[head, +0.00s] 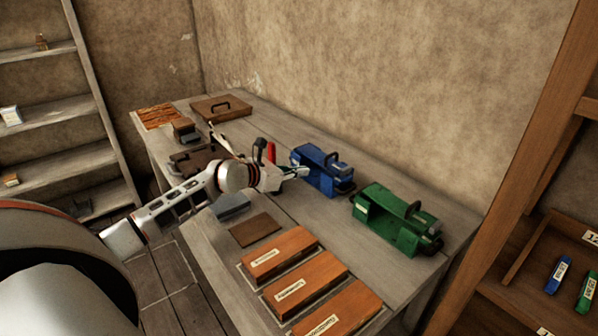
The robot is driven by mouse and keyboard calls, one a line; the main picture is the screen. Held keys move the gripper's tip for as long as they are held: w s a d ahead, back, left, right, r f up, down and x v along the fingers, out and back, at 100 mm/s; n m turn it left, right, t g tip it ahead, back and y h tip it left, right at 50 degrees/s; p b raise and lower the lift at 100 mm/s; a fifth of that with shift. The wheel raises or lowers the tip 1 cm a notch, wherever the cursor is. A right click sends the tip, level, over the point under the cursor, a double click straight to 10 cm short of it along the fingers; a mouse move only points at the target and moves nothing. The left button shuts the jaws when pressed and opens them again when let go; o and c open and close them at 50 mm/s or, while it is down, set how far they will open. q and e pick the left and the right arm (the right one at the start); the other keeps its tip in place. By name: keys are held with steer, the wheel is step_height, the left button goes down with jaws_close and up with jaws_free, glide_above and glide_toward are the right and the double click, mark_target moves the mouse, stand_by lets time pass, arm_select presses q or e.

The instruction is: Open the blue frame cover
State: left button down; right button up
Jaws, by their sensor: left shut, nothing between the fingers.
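The blue frame (321,171) stands on the workbench against the wall side, with a dark handle on its top. It looks closed, but its cover is too small to make out clearly. My left gripper (305,172) is shut and empty, with its tips at the left end of the blue frame. I cannot tell whether the tips touch it. My right gripper is not in view.
A green frame (388,220) stands to the right of the blue one. Several labelled wooden boxes (281,254) lie along the front of the workbench (231,264). A red-handled tool (271,152) stands behind my left gripper. A shelf (552,262) is at the right.

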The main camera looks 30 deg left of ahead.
arm_select(q)
steer(key=x, duration=0.6)
steer(key=shift+w+d+f+b, duration=0.15)
steer(key=shift+w+f+b, duration=0.05)
steer(key=shift+w+b, duration=0.15)
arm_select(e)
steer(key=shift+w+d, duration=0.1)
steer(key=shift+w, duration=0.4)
